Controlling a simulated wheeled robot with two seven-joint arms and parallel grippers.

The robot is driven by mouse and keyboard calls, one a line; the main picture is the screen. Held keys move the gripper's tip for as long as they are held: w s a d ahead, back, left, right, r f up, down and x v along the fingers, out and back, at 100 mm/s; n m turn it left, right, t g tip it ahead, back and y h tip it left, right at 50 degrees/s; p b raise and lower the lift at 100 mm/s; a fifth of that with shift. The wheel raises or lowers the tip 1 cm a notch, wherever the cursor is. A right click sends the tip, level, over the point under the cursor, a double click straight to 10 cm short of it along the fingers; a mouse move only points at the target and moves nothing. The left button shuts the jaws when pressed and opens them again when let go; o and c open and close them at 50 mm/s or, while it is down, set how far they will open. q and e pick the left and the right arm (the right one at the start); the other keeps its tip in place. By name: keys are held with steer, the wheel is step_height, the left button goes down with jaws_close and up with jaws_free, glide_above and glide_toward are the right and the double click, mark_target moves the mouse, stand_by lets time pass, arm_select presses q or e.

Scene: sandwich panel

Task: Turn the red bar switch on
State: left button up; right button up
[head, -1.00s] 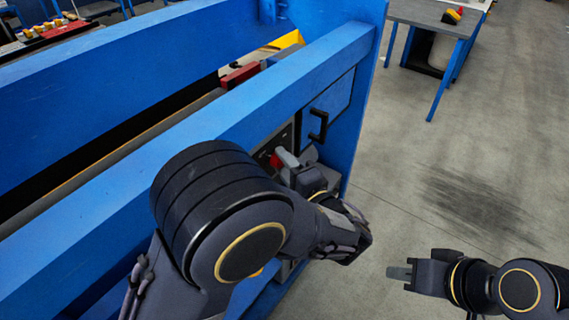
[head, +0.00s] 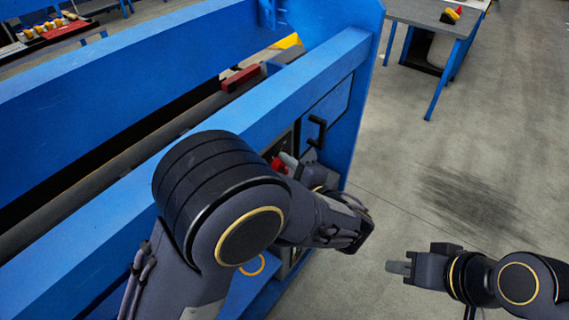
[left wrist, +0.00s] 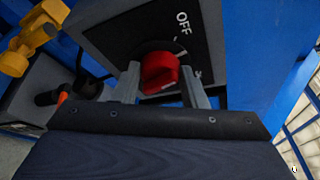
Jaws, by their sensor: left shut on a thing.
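The red bar switch (left wrist: 159,72) sits on a black plate (left wrist: 118,25) in the left wrist view, with a white OFF label above it and another white mark at its lower right. My left gripper (left wrist: 161,80) has one grey finger on each side of the switch and is shut on it. The exact angle of the bar is hard to tell. In the head view the switch (head: 277,164) is a small red patch, partly hidden by my left arm. My right gripper (head: 398,267) is over the floor at the lower right, away from the panel; its jaw gap is unclear.
The blue machine frame (head: 310,75) surrounds the panel. A black handle (head: 317,131) is on the blue door just right of the switch. In the left wrist view, a yellow part (left wrist: 32,35) is at the left. The floor to the right is clear up to a table (head: 425,15).

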arm_select(q)
steer(key=m+g+p, duration=0.1)
steer(key=m+p, duration=0.1)
steer(key=m+g+p, duration=0.1)
steer(key=m+p, duration=0.1)
steer(key=p, duration=0.1)
steer(key=m+g+y+p, duration=0.1)
steer(key=m+p, duration=0.1)
steer(key=shift+w+d+r+g+p, duration=0.2)
steer(key=shift+r+g+p, duration=0.1)
steer(key=shift+r+p, duration=0.1)
steer(key=shift+w+f+m+g+y+p, duration=0.15)
steer(key=shift+m+g+y+p, duration=0.25)
steer(key=shift+m+g+p, duration=0.8)
steer(key=shift+m+t+p, duration=0.3)
steer(key=shift+p, duration=0.1)
steer(key=o, duration=1)
steer(key=shift+c, duration=0.2)
steer(key=b+v, duration=0.1)
steer(key=v, duration=0.7)
steer(key=shift+b, duration=0.4)
steer(key=shift+f, duration=0.15)
